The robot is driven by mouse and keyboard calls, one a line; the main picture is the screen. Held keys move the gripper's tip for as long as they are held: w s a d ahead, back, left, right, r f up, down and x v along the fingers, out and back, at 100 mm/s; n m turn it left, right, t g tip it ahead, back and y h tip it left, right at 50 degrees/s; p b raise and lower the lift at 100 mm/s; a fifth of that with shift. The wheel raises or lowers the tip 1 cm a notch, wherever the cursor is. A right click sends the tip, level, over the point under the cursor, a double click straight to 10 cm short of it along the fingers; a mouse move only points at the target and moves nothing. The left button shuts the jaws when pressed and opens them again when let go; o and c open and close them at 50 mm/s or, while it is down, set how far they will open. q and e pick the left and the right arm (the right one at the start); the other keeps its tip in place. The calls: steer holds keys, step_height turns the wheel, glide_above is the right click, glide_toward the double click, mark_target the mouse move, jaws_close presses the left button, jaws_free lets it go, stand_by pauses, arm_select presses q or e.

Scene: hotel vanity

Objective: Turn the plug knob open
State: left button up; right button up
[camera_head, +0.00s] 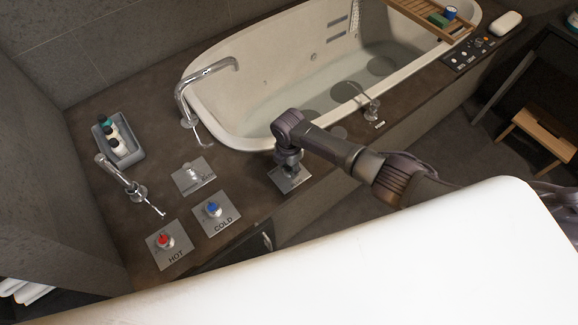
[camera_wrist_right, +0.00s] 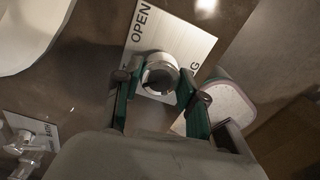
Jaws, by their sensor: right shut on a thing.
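The plug knob (camera_wrist_right: 160,72) is a round, silver-white knob on a square metal plate (camera_wrist_right: 190,30) marked "OPEN" on one side. In the head view the plate (camera_head: 290,180) lies on the dark deck in front of the tub, and my gripper hides most of the knob. My right gripper (camera_wrist_right: 158,88) points down at the plate, shut on the knob with one green-padded finger on each side of it. It also shows in the head view (camera_head: 288,164). The knob's exact angle cannot be told. My left gripper is not in view.
The bathtub (camera_head: 225,135) with water lies behind my arm. Left of the plate are a diverter plate (camera_head: 194,176), the blue cold knob (camera_head: 213,209), the red hot knob (camera_head: 166,241), a tall faucet (camera_head: 186,95) and a bottle tray (camera_head: 128,158). A wooden stool (camera_head: 540,135) stands right.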

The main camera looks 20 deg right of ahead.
steer(key=shift+m, duration=0.3)
steer(key=m+p, duration=0.1)
steer(key=m, duration=0.1)
steer(key=shift+r+m+p, duration=0.1)
steer(key=shift+m+p, duration=0.25)
steer(key=shift+m, duration=0.05)
steer(key=m+p, duration=0.1)
steer(key=m, duration=0.3)
steer(key=shift+m+p, duration=0.3)
steer(key=m+p, duration=0.1)
steer(key=m, duration=0.2)
steer(key=shift+m, duration=0.3)
steer(key=m+p, duration=0.1)
steer(key=m, duration=0.3)
steer(key=shift+m, duration=0.3)
steer(key=o, duration=1.1)
steer(key=shift+o, duration=0.2)
